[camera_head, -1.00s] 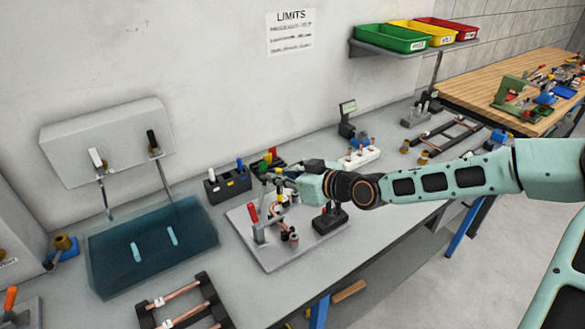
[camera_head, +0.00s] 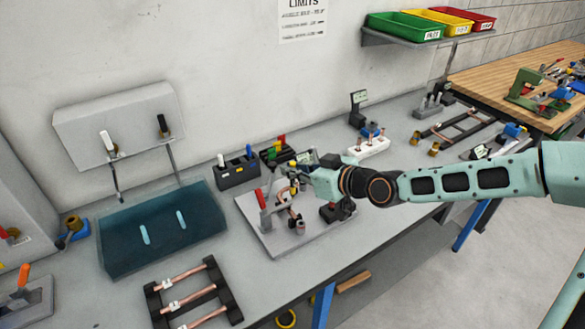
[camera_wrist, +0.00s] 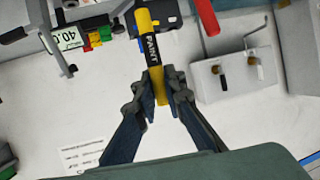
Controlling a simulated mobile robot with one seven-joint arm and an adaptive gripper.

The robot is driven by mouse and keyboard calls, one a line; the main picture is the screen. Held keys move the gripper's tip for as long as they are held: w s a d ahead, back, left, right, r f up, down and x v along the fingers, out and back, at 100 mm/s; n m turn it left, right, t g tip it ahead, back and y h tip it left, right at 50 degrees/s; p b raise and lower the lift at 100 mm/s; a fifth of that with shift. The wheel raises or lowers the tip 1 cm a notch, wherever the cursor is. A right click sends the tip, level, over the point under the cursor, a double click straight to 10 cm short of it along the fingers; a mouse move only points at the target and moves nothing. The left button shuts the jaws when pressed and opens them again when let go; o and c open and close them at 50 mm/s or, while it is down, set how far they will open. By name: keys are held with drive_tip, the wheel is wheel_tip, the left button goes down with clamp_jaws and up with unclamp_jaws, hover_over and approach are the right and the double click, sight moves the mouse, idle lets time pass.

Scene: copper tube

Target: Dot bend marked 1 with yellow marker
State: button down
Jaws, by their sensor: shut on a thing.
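My gripper (camera_wrist: 158,82) is shut on a yellow marker (camera_wrist: 143,20) with a black band reading "PAINT"; the marker points away from the fingers in the wrist view. In the head view my gripper (camera_head: 306,168) is above the back right of a grey fixture plate (camera_head: 262,236). A bent copper tube (camera_head: 297,196) is on that plate beside a red-handled clamp (camera_head: 262,198). The bend labels are too small to read, and my gripper partly covers the tube. I cannot tell whether the marker touches it.
A dark marker rack (camera_head: 236,176) stands behind the plate at left. A blue-green basin (camera_head: 155,232) is farther left, and a frame with copper tubes (camera_head: 190,292) lies in front. A white block with pegs (camera_head: 366,149) stands behind my arm. A "40.0" display (camera_wrist: 68,38) shows in the wrist view.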

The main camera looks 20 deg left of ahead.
sight(293, 193)
drive_tip(key=shift+f+b, duration=1.8)
drive_tip(key=shift+f, duration=0.75)
drive_tip(key=shift+f+b, duration=0.35)
drive_tip(key=shift+f, duration=0.1)
drive_tip(key=shift+r, duration=0.15)
drive_tip(key=shift+r+p, duration=2.55)
drive_tip(key=shift+r, duration=0.4)
drive_tip(key=shift+w+f, duration=0.1)
